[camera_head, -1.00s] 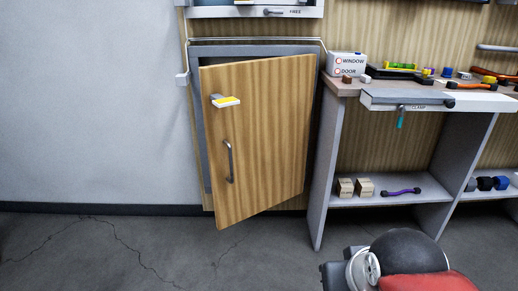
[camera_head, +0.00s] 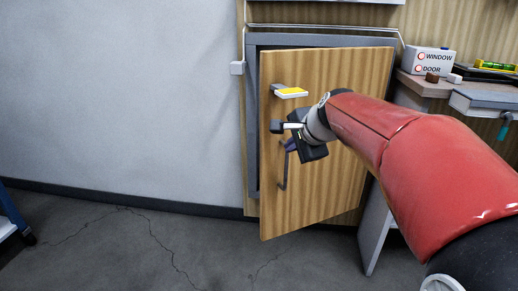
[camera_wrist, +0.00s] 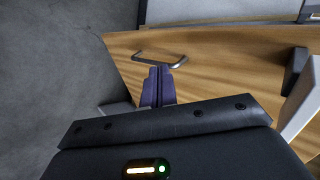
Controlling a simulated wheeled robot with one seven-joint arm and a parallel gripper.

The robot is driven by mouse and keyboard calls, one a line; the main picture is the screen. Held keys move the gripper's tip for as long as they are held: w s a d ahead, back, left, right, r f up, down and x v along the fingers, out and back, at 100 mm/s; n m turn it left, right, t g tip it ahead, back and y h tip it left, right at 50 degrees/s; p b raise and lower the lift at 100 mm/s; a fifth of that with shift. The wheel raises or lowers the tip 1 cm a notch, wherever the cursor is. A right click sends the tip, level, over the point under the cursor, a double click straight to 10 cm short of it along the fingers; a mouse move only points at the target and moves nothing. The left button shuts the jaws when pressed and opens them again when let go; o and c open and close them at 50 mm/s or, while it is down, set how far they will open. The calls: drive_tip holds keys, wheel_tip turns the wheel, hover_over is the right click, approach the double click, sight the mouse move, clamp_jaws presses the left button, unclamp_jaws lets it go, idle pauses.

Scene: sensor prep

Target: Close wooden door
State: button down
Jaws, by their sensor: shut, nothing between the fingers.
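The wooden door (camera_head: 340,80) stands ajar, hinged on its right, with its left edge swung out from the grey frame (camera_head: 253,130). I cannot tell whether the fingers touch the door.
A workbench (camera_head: 430,86) stands to the right, with a box labelled WINDOW and DOOR (camera_head: 427,61) on it. A blue object (camera_head: 12,215) shows at the far left edge. The floor (camera_head: 120,250) left of the door is clear.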

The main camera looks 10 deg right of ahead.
sight(268, 152)
drive_tip(key=shift+w+r+b+x, duration=0.15)
drive_tip(key=shift+w+r+x, duration=0.15)
drive_tip(key=shift+x, duration=1.7)
drive_tip(key=shift+w+r+b+x, duration=0.1)
drive_tip(key=shift+w+r+x, duration=0.2)
drive_tip(key=shift+x, duration=1.75)
drive_tip(key=shift+w+r+b+x, duration=0.2)
drive_tip(key=shift+r+x, duration=0.1)
drive_tip(key=shift+x, duration=1.7)
drive_tip(key=shift+w+a, duration=0.15)
drive_tip(key=shift+a, duration=0.05)
